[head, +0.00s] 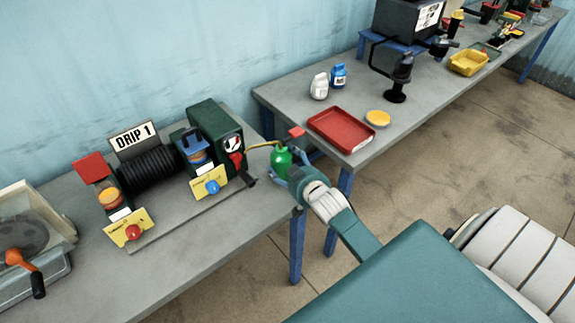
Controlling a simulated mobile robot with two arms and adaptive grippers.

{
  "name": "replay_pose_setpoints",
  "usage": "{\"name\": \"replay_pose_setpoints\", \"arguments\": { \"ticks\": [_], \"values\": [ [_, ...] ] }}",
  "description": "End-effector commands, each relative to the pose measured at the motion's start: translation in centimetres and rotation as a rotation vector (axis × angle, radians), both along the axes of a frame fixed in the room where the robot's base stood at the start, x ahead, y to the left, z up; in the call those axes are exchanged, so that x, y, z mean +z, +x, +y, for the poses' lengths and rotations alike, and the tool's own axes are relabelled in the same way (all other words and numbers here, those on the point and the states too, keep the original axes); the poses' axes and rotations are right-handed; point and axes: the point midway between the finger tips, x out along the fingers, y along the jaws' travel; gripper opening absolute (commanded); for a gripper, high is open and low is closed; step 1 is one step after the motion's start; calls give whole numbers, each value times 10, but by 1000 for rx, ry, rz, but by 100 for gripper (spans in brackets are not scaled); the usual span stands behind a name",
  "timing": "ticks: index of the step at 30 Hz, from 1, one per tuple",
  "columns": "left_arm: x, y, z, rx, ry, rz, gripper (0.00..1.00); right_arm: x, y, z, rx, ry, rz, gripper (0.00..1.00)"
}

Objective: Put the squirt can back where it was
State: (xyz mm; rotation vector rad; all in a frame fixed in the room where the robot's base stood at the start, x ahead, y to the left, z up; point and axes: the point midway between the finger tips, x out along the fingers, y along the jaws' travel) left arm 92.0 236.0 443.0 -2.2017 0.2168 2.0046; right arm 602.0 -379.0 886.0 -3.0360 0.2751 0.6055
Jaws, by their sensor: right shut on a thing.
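The green squirt can (282,160) has a thin yellow spout that reaches left to the green machine's end with the round gauge. My right gripper (284,170) is shut on the can, which looks roughly upright near the right corner of the near bench. I cannot tell whether the spout tip touches the machine. The lower part of the can is partly hidden by the gripper. My left gripper is not in view.
On the far bench stand a red tray (342,130), a yellow disc (378,118), white (319,87) and blue (339,76) bottles. A gap separates the benches.

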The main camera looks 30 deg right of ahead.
Motion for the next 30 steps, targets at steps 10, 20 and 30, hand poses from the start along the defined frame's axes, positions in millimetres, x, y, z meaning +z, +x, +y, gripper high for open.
{"name": "replay_pose_setpoints", "arguments": {
  "ticks": [10, 20, 30],
  "values": [
    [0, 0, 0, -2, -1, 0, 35, 0, 0, 0, 0, -1, 1, 79],
    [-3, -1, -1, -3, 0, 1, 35, 10, -28, 5, 0, -1, 2, 79],
    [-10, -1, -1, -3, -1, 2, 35, 36, -90, 16, -1, 0, 2, 79]
  ]
}}
